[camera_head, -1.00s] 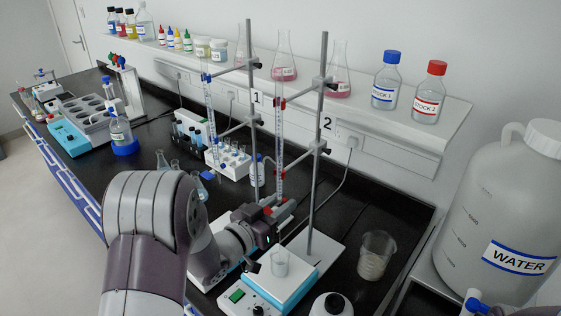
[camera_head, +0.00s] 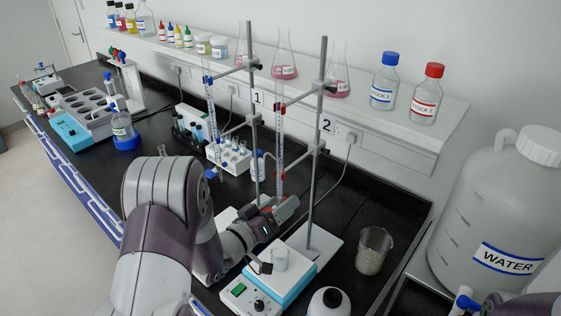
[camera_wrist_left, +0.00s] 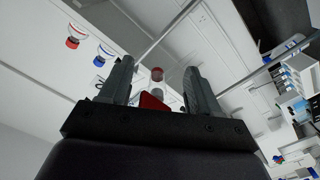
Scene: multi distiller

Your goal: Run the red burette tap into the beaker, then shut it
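The red-marked burette (camera_head: 280,160) hangs upright on the stand labelled 2. In the head view its lower end and tap are largely hidden by my left gripper (camera_head: 284,208). In the left wrist view, the gripper's two fingers (camera_wrist_left: 158,80) are spread apart, with a red piece that looks like the tap (camera_wrist_left: 152,102) between them near their base. A gap shows on either side of it. My right gripper is out of view.
A larger beaker (camera_head: 373,252) stands right of the stirrer. The blue-marked burette (camera_head: 211,115) hangs to the left. The water container (camera_head: 503,210) fills the right side. Stand rods (camera_head: 316,160) rise close to the gripper.

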